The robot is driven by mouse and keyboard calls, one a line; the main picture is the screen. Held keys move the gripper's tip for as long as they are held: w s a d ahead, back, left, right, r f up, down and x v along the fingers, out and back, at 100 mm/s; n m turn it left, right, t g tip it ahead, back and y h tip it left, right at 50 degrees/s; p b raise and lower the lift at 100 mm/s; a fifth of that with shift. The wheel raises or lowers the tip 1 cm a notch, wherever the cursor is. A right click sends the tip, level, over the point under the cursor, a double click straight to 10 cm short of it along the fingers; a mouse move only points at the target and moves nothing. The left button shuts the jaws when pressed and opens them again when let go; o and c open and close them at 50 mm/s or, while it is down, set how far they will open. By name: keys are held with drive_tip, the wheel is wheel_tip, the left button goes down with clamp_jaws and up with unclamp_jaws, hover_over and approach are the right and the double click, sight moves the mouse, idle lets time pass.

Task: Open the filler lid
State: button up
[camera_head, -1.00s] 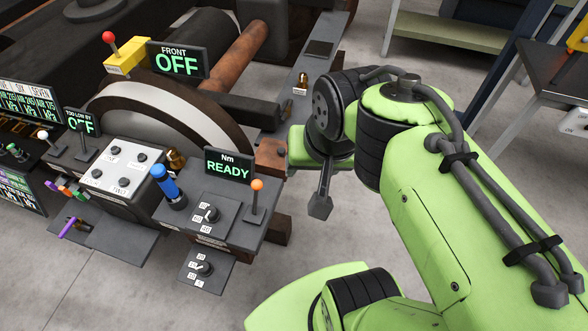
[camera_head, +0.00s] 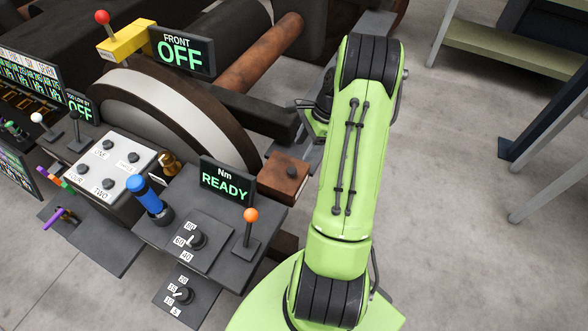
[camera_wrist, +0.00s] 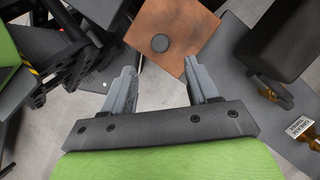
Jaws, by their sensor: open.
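No part is marked as the filler lid, and I cannot tell for sure which it is. In the wrist view a rust-brown block (camera_wrist: 182,22) with a dark round knob lies just beyond my gripper (camera_wrist: 160,82). The two grey fingers are spread apart with nothing between them. A similar rust-brown block (camera_head: 284,180) with a dark knob shows in the head view beside the control panel. My arm covers part of the grey side beam there, and my fingers are mostly hidden.
A brass fitting with a "GREASE HERE" label (camera_wrist: 303,128) is at right in the wrist view. The "READY" display (camera_head: 227,183) and an orange-topped lever (camera_head: 250,228) stand close to the left of my arm. Open floor (camera_head: 455,180) lies to the right.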

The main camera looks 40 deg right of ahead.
sight(292, 170)
drive_tip(key=b+x, duration=0.2)
drive_tip(key=x, duration=0.7)
drive_tip(key=shift+f, duration=0.1)
clamp_jaws()
